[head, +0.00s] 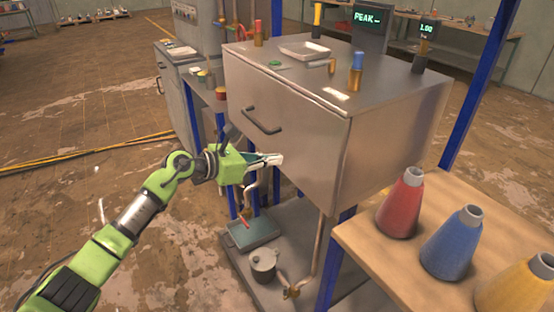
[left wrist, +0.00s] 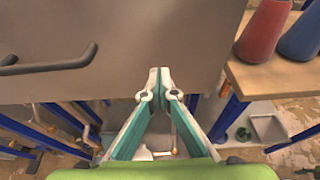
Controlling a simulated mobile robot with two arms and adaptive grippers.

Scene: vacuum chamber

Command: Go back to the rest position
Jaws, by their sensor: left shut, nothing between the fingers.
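My left gripper (head: 272,160) is shut and empty, in front of the lower front face of the metal vacuum chamber (head: 290,130). In the left wrist view its fingertips (left wrist: 159,82) meet, with the chamber's front panel (left wrist: 150,35) behind them. I cannot tell the exact gap to the panel. The chamber's dark handle (head: 262,122) is above and left of the fingertips in the head view. In the left wrist view the handle (left wrist: 50,62) lies to the left of the fingers, apart from them. My right gripper does not show in either view.
A wooden table (head: 400,275) at the right bears red (head: 400,205), blue (head: 452,245) and yellow (head: 525,285) cones. Blue posts (head: 470,110) frame the chamber. A grey pot (head: 263,264) and a tray (head: 252,232) stand on the low base. The floor (head: 60,200) at left is open.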

